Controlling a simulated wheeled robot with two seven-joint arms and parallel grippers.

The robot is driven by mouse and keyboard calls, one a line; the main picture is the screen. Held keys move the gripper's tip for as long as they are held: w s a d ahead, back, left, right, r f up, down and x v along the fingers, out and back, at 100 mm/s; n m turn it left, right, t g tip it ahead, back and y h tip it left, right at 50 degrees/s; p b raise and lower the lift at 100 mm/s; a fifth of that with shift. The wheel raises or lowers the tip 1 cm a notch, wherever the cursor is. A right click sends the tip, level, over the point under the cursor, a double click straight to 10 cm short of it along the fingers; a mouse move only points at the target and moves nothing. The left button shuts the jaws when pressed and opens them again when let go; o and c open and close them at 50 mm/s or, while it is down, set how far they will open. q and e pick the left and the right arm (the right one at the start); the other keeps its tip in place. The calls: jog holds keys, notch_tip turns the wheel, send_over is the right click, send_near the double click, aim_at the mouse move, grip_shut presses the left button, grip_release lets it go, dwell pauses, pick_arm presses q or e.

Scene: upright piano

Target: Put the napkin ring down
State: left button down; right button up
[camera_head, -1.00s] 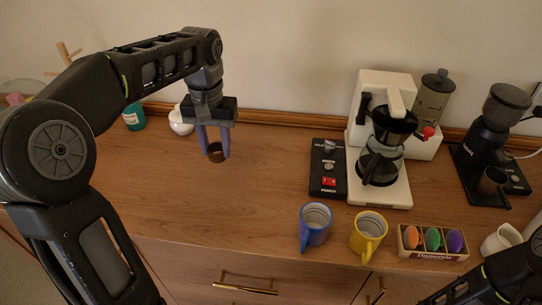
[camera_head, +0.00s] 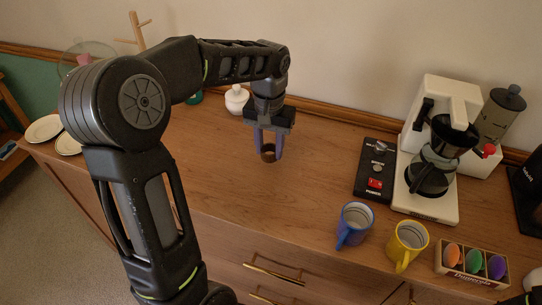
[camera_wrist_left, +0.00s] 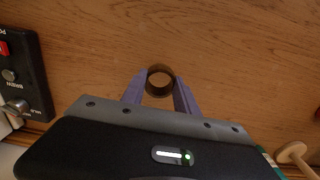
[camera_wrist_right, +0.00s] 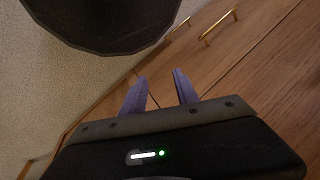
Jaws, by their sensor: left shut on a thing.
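The napkin ring (camera_head: 268,153) is a small brown open cylinder, held between the fingertips of my left gripper (camera_head: 268,150). In the left wrist view the ring (camera_wrist_left: 160,81) sits between the two purple fingers, its round opening facing the camera, with wood behind it. My left gripper points down over the wooden counter (camera_head: 220,160). Whether the ring touches the counter is hard to tell. My right gripper (camera_wrist_right: 161,88) shows in the right wrist view with its fingers apart and nothing between them, in front of the cabinet front.
A blue mug (camera_head: 354,224), yellow mug (camera_head: 406,246) and box of coloured eggs (camera_head: 471,264) stand along the front right edge. A coffee machine (camera_head: 428,200) and black switch panel (camera_head: 376,170) are behind them. A white jar (camera_head: 236,98) stands behind my left gripper. The counter around the ring is clear.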

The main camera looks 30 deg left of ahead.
aim_at(269, 167)
pick_arm(q)
jog(key=shift+f, duration=1.85)
jog(key=shift+f, duration=0.2)
jog(key=c, duration=0.9)
grip_release()
jog(key=shift+r, duration=0.1)
notch_tip(269, 167, up, 12)
jog(key=shift+r, duration=0.15)
